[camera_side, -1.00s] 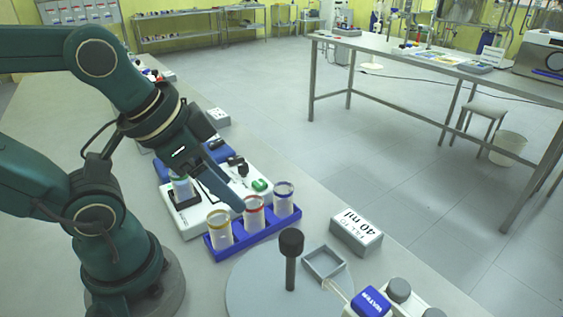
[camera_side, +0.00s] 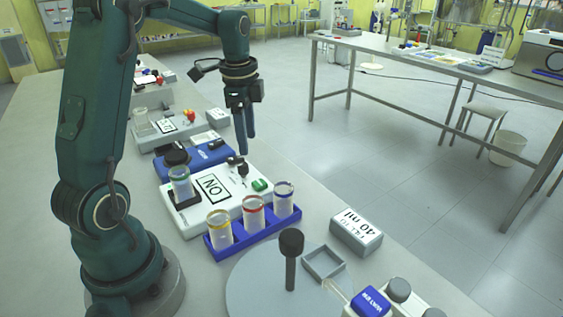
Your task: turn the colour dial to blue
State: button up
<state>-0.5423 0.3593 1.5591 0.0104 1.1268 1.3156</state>
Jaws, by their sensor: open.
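My gripper (camera_side: 244,146) points down with its fingers a little apart, empty, above the far right part of a white panel device (camera_side: 188,222). Small black controls (camera_side: 240,166) stand on that panel just below the fingertips; a green button (camera_side: 261,185) is in front of them. I cannot tell which control is the colour dial or where it points. The panel also has a "NO" display (camera_side: 212,188). A glass beaker (camera_side: 180,184) stands on a black pad at its left. I cannot tell whether the fingers touch anything.
A blue rack (camera_side: 255,234) in front holds beakers with yellow, red and blue rims. A blue device (camera_side: 202,153) with a round black top lies behind the panel.

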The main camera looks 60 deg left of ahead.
aim_at(242, 164)
jog(key=f, duration=0.1)
jog(key=a+f, duration=0.1)
jog(key=s+f, duration=0.1)
jog(key=shift+a+n+g, duration=0.3)
jog(key=shift+n+g, duration=0.1)
jog(key=shift+w+f, duration=0.1)
jog(key=shift+f, duration=2)
grip_shut()
